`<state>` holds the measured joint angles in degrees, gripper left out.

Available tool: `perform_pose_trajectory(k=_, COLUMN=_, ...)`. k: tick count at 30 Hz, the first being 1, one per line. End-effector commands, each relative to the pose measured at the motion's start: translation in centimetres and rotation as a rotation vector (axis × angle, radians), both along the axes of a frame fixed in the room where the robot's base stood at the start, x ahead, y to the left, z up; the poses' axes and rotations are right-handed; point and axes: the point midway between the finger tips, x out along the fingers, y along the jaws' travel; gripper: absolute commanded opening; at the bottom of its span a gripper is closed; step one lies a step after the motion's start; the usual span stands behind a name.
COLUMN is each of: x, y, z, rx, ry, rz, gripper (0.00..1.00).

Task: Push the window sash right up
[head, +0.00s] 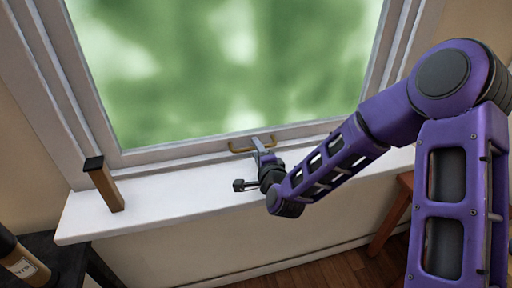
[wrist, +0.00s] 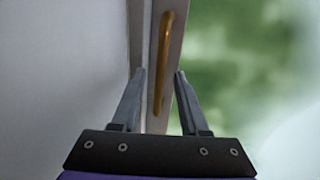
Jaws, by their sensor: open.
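The window sash (head: 185,152) has a pale grey frame around a blurred green view, and its bottom rail sits low, close to the white sill (head: 150,205). A brass handle (head: 238,149) is fixed on the bottom rail. My gripper (head: 257,142) is open at the handle, reaching in above the sill from the right. In the wrist view the brass handle (wrist: 166,50) runs lengthwise on the rail, and its near end shows between my two open fingers (wrist: 159,75). I cannot tell whether the fingers touch it or the rail.
A brown block with a dark top (head: 104,185) stands on the sill's left end, in front of the frame. A dark bottle with a label (head: 24,264) is by a black table (head: 72,262) at lower left. Reddish wooden furniture (head: 391,220) stands right, below the sill.

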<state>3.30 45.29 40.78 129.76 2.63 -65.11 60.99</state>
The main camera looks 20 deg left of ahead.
Motion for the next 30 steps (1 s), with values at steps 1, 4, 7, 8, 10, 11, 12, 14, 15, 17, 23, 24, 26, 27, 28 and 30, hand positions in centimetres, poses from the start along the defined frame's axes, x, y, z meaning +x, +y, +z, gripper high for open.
perform_pose_trajectory(k=1, x=-0.03, y=0.0, z=-0.03, rx=0.0, ry=0.0, rz=0.0, gripper=0.44)
perform_pose_trajectory(k=4, x=-0.03, y=0.0, z=-0.03, rx=0.0, ry=0.0, rz=0.0, gripper=0.44)
perform_pose_trajectory(k=7, x=-0.03, y=0.0, z=-0.03, rx=0.0, ry=0.0, rz=0.0, gripper=0.44)
perform_pose_trajectory(k=8, x=-0.03, y=0.0, z=-0.03, rx=-0.001, ry=0.001, rz=0.0, gripper=0.44)
perform_pose_trajectory(k=10, x=-0.03, y=0.0, z=-0.03, rx=-0.001, ry=0.001, rz=0.0, gripper=0.32)
perform_pose_trajectory(k=11, x=-0.03, y=0.0, z=-0.03, rx=-0.001, ry=0.001, rz=0.0, gripper=0.26)
perform_pose_trajectory(k=12, x=-0.03, y=0.0, z=-0.03, rx=-0.001, ry=0.001, rz=0.0, gripper=0.19)
perform_pose_trajectory(k=14, x=-0.03, y=0.0, z=-0.03, rx=-0.001, ry=0.001, rz=0.0, gripper=0.08)
perform_pose_trajectory(k=15, x=-0.03, y=0.0, z=-0.03, rx=-0.001, ry=0.001, rz=0.0, gripper=0.01)
perform_pose_trajectory(k=17, x=-0.03, y=0.0, z=-0.03, rx=-0.001, ry=0.001, rz=0.0, gripper=0.0)
perform_pose_trajectory(k=23, x=-0.01, y=-0.01, z=-0.03, rx=-0.001, ry=0.001, rz=0.0, gripper=0.0)
perform_pose_trajectory(k=24, x=-0.01, y=-0.01, z=-0.03, rx=-0.001, ry=0.001, rz=0.0, gripper=0.0)
perform_pose_trajectory(k=26, x=-0.01, y=-0.01, z=-0.03, rx=-0.001, ry=0.001, rz=0.0, gripper=0.0)
perform_pose_trajectory(k=27, x=-0.01, y=-0.01, z=-0.02, rx=-0.001, ry=0.001, rz=0.0, gripper=0.0)
perform_pose_trajectory(k=28, x=-0.01, y=-0.01, z=-0.02, rx=-0.001, ry=0.001, rz=0.0, gripper=0.0)
perform_pose_trajectory(k=30, x=-0.01, y=-0.01, z=-0.02, rx=0.0, ry=0.0, rz=0.0, gripper=0.0)
